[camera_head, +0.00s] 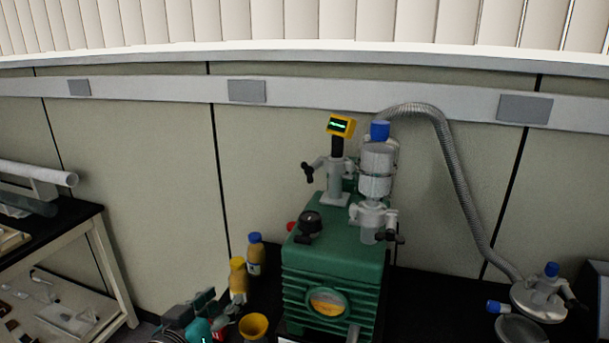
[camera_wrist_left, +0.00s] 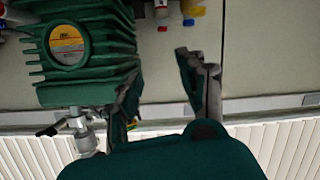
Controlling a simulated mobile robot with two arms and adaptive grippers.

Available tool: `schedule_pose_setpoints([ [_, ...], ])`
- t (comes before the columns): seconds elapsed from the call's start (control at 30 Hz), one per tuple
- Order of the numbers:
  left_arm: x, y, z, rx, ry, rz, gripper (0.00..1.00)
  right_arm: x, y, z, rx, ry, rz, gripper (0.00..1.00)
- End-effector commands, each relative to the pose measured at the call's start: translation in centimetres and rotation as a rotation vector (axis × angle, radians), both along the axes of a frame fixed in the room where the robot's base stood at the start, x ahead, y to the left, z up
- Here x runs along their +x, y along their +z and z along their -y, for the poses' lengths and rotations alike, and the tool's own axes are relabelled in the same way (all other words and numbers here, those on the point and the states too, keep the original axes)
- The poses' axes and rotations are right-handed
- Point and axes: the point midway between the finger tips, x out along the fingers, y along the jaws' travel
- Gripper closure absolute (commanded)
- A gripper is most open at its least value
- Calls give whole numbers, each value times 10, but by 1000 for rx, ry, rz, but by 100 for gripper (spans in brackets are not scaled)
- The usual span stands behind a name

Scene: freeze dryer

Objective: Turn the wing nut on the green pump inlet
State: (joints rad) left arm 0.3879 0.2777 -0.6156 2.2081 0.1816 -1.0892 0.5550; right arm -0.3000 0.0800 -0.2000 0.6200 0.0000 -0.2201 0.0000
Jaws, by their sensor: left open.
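The green pump (camera_head: 332,262) stands on a black bench, right of centre in the head view. On top are grey fittings with clamps. One black wing nut (camera_head: 308,172) sticks out left of the fitting under the yellow gauge. Another dark wing nut (camera_head: 393,238) is at the clamp below the clear canister (camera_head: 376,185). In the upside-down left wrist view, the pump (camera_wrist_left: 85,50) is upper left, with a dark wing nut (camera_wrist_left: 47,131) beside a metal fitting. My left gripper (camera_head: 205,318) is low, left of the pump; its open, empty fingers (camera_wrist_left: 162,85) are apart from the wing nuts.
Yellow bottles with blue (camera_head: 255,255) and yellow (camera_head: 238,281) caps and a yellow funnel (camera_head: 254,327) stand between my left gripper and the pump. A ribbed hose (camera_head: 460,185) arches right to a metal flange (camera_head: 540,300). The wall is close behind.

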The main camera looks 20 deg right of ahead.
Motion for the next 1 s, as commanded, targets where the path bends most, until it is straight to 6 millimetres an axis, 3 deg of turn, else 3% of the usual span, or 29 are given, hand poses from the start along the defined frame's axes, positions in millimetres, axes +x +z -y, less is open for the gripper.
schedule_pose_setpoints([
  [0.03,12,35,16,-25,-39,76,59,0,0,0,0,0,0,53],
  [0.1,20,71,36,-65,-89,142,59,0,0,0,0,0,0,53],
  [0.2,26,110,57,-105,-147,210,59,0,0,0,0,0,0,53],
  [0.3,28,137,69,-130,-188,250,59,0,0,0,0,0,0,53],
  [0.4,28,150,75,-143,-208,269,59,0,0,0,0,0,0,53],
  [0.57,35,155,84,-149,-216,273,59,0,3,0,0,0,0,53],
  [1.0,99,157,145,-147,-214,273,59,0,24,0,0,0,0,53],
])
